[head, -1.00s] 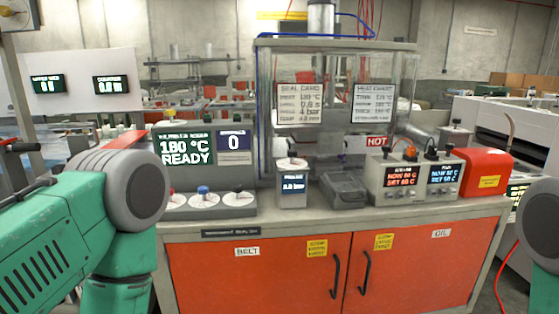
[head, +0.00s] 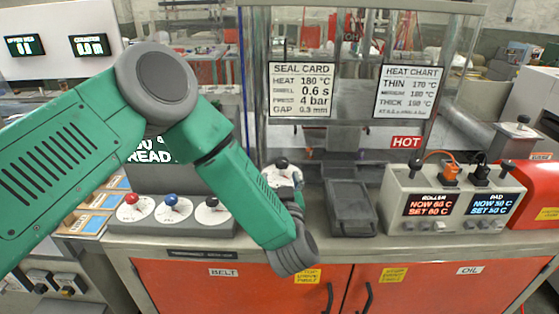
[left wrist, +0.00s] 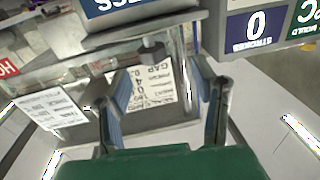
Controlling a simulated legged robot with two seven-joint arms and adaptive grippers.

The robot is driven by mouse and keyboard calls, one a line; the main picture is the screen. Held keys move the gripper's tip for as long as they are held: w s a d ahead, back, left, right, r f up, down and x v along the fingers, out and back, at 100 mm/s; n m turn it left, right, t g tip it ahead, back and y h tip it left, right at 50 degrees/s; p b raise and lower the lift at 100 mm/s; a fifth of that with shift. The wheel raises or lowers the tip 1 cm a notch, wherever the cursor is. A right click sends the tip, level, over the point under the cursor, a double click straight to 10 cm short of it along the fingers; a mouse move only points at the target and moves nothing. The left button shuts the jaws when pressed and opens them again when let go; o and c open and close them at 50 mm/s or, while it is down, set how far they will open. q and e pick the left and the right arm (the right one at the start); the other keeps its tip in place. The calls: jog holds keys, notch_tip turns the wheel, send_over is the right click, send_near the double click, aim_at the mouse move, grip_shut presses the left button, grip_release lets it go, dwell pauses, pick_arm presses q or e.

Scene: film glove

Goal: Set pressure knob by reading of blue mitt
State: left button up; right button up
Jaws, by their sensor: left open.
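The pressure box is largely hidden by my left forearm in the head view; its white dial with a dark knob (head: 282,166) shows on top. In the left wrist view, which is upside down, the box's blue label (left wrist: 140,6) is at the top edge, and a small grey block (left wrist: 152,52), seemingly the knob, lies beyond the fingers. My left gripper (left wrist: 165,85) is open, its blue-padded fingers apart with nothing held between them. In the head view it is mostly hidden behind my forearm, near the pressure box. I see no blue mitt. My right gripper is out of view.
The seal card (head: 300,90) reads press 4 bar; a heat chart (head: 408,92) hangs beside it. Red, blue and black knobs stand on a panel (head: 185,226) at left. A dark tray (head: 350,208) and the roller/pad controller (head: 448,203) stand right of my arm.

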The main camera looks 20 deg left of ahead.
aim_at(284, 167)
pick_arm(q)
jog(key=x, duration=0.2)
jog(key=d+x, duration=0.1)
jog(key=x, duration=0.3)
jog(key=shift+w+d+p, duration=0.15)
jog(key=shift+w+p, duration=0.15)
jog(key=shift+p, duration=0.1)
jog(key=shift+w, duration=0.55)
jog(key=shift+a, duration=0.7)
jog(key=shift+c, duration=0.8)
jog(key=shift+w+f, duration=0.1)
jog(key=shift+w, duration=0.05)
grip_shut()
jog(key=shift+d+h, duration=0.3)
jog(key=shift+d, duration=0.05)
